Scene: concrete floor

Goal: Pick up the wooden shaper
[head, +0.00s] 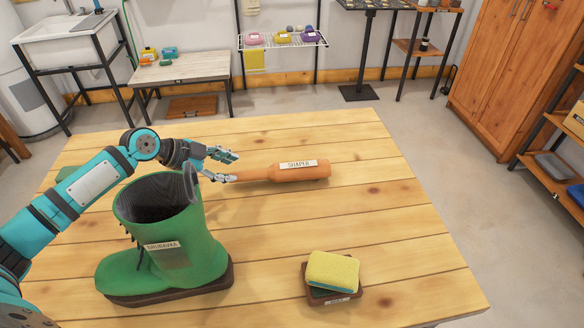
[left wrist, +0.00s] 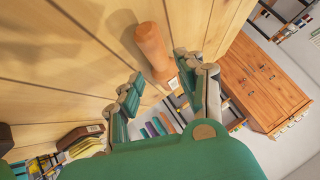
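The wooden shaper (head: 300,171) lies on the wooden table, an orange-brown tool with a thick labelled end to the right and a thin end to the left. My left gripper (head: 226,166) is open at the thin end, with one finger on the far side and one near the tip. In the left wrist view the shaper (left wrist: 153,45) shows beyond the open fingers of the left gripper (left wrist: 162,92); I cannot tell whether they touch it. My right gripper is not in view.
A green boot (head: 170,250) stands on the table (head: 390,230) close in front of my left gripper. A yellow sponge (head: 333,271) lies on a dark brown box (head: 318,295) near the front edge. The table right of the shaper is clear.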

